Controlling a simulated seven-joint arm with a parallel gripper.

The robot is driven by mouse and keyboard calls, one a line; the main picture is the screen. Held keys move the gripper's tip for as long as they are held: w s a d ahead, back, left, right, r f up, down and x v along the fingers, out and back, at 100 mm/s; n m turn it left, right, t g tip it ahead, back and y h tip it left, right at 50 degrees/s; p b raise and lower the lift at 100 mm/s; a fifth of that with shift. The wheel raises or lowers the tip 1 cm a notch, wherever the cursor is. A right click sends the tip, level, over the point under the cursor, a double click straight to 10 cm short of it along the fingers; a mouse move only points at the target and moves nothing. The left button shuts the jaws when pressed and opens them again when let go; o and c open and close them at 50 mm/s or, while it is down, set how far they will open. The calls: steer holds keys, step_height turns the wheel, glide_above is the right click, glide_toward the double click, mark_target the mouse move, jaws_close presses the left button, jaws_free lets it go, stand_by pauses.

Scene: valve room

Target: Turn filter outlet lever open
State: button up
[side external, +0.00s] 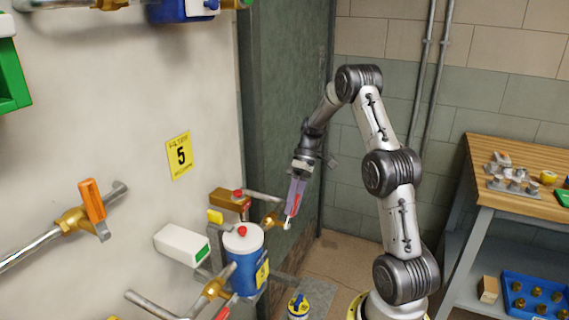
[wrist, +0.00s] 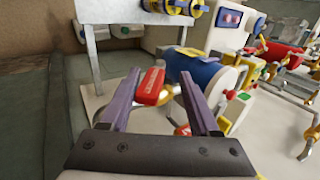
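A red lever handle (wrist: 150,84) lies between the two purple fingers of my gripper (wrist: 160,78) in the wrist view, nearer the left finger. A gap shows between the handle and the right finger, so the gripper is open around it. In the side view my gripper (side external: 291,214) points down beside a brass valve (side external: 272,220), with a bit of red showing at the fingers. The blue filter housing (side external: 246,277) with a white lid stands just left of and below the gripper. It also shows beyond the fingers in the wrist view (wrist: 212,76). Whether a finger touches the handle is unclear.
An orange lever (side external: 92,200) sits on a wall pipe at left. A white box (side external: 182,243) and a lower brass valve (side external: 216,287) with a red handle are near the filter. A wooden bench (side external: 520,150) stands at right.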

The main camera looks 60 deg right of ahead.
steer(key=a+h, duration=0.1)
steer(key=h, duration=0.1)
steer(key=a+r+h, duration=0.1)
steer(key=h, duration=0.1)
steer(key=shift+a, duration=0.15)
step_height(320, 180, up, 14)
steer(key=a+r+h, duration=0.1)
steer(key=a+h, duration=0.1)
steer(key=h, duration=0.1)
steer(key=s+a+r+n+t, duration=0.1)
steer(key=s+a+r, duration=0.1)
steer(key=a, duration=0.3)
steer(key=s+a+r+n+t, duration=0.1)
steer(key=s+a+r, duration=0.1)
steer(key=a, duration=0.3)
steer(key=shift+a+r+t+h, duration=0.25)
steer(key=shift+r+t+h, duration=0.05)
steer(key=shift+r, duration=0.2)
steer(key=shift+s, duration=0.1)
